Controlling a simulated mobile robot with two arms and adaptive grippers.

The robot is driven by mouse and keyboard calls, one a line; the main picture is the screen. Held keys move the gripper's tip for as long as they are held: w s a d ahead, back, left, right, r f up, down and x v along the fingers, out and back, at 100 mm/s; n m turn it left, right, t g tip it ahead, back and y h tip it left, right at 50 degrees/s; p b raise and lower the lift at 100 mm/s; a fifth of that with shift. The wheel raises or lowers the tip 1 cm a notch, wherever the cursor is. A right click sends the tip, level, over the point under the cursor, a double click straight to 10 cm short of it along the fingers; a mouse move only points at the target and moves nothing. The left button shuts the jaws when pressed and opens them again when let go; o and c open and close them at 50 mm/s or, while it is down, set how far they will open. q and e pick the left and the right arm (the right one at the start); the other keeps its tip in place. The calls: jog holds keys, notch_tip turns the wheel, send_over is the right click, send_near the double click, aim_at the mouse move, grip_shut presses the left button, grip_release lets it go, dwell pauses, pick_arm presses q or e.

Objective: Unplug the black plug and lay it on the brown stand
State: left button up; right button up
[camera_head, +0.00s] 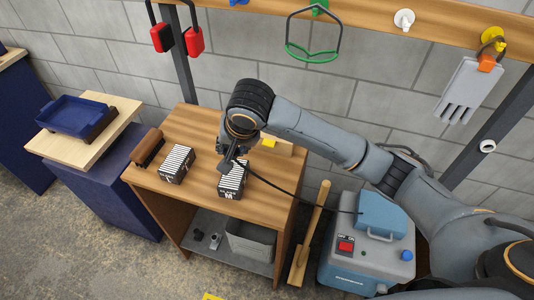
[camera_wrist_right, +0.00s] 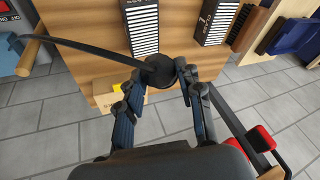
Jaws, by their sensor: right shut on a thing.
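The black plug (camera_wrist_right: 157,71) is round and sits between the fingertips of my right gripper (camera_wrist_right: 161,75) in the wrist view. Its black cable (camera_wrist_right: 85,49) runs off to the left there. In the head view my right gripper (camera_head: 229,165) points down at the wooden table, by the nearer striped block (camera_head: 233,184), and hides the plug. I cannot tell whether the plug touches the block or the tabletop. The brown stand (camera_head: 148,147) lies at the table's left edge, left of both striped blocks, with nothing seen on it. My left gripper is not in view.
Another striped block (camera_head: 177,163) stands between the gripper and the brown stand. A pale block with a yellow part (camera_head: 269,142) is behind. The cable (camera_head: 290,193) leads right to a blue-grey machine (camera_head: 366,250). Tools hang on the wall above.

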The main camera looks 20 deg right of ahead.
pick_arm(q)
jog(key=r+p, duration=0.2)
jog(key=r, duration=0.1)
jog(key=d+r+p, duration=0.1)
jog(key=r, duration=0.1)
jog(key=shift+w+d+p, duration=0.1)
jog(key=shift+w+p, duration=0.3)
pick_arm(e)
jog(key=s+d+f+m+g+h, duration=0.1)
jog(key=s+d+f+m+g, duration=0.1)
jog(key=d+f+m+g, duration=0.2)
jog(key=d+f, duration=0.3)
jog(key=d, duration=0.2)
jog(key=shift+d+f+g+h, duration=0.25)
jog(key=shift+f+g+h, duration=0.05)
jog(key=shift+f+h, duration=0.1)
jog(key=shift+w+a+r, duration=0.1)
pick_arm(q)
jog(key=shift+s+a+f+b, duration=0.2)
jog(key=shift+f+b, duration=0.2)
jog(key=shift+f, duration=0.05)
pick_arm(e)
jog(key=shift+f, duration=3.6)
jog(key=o, duration=1.2)
